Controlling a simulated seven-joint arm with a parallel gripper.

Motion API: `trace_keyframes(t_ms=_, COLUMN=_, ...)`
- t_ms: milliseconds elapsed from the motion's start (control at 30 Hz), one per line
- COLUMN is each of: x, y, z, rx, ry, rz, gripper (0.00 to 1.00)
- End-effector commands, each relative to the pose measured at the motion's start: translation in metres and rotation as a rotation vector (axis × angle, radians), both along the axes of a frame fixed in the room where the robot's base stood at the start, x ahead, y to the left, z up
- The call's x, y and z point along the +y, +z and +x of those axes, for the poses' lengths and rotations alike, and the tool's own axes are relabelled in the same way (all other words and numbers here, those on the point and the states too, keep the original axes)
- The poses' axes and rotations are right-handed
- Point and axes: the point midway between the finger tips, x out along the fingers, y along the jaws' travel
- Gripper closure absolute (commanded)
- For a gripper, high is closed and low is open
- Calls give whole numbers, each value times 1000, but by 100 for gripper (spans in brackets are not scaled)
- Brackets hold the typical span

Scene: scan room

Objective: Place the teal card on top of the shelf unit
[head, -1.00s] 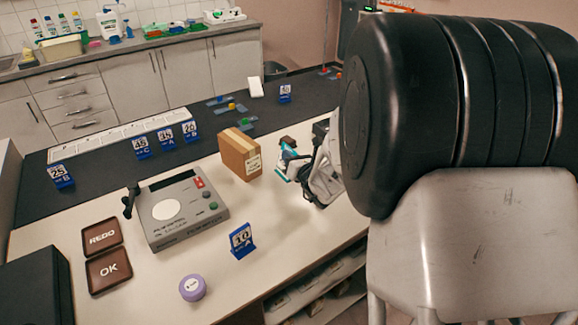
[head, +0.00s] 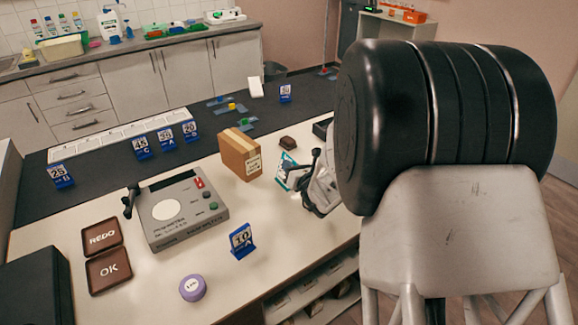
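The teal card (head: 286,172) is a small teal-and-white piece, tilted, at the fingers of my gripper (head: 296,178), right of the cardboard box. My gripper appears shut on it; the fingers partly hide the card and each other. I cannot tell how far the card is above the table. A pale shelf unit (head: 398,27) stands at the back right by the wall, with orange boxes on its top. My arm hides part of the space in front of it.
The cardboard box (head: 239,155) and a small brown block (head: 288,143) are close to my gripper. A grey device (head: 178,212), a blue number stand (head: 242,241) and a purple round tub (head: 192,288) stand on the table. Open shelves (head: 318,292) are under the table's front edge.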

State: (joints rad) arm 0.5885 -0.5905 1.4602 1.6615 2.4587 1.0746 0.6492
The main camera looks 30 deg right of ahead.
Motion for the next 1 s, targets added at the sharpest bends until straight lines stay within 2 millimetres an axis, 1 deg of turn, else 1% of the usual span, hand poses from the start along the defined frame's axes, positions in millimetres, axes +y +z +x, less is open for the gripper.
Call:
trace_keyframes(t_ms=33, x=0, y=-1, z=0, rx=0, ry=0, rz=0, gripper=94)
trace_keyframes(t_ms=100, x=0, y=0, z=0, rx=0, ry=0, rz=0, gripper=83)
trace_keyframes(t_ms=200, x=0, y=0, z=0, rx=0, ry=0, rz=0, gripper=70)
trace_keyframes(t_ms=700, x=0, y=2, z=-1, rx=1, ry=-1, rz=0, gripper=70)
trace_keyframes(t_ms=867, x=-1, y=2, z=-18, rx=1, ry=-2, rz=0, gripper=70)
trace_keyframes(t_ms=1000, x=-1, y=3, z=-37, rx=1, ry=-2, rz=0, gripper=70)
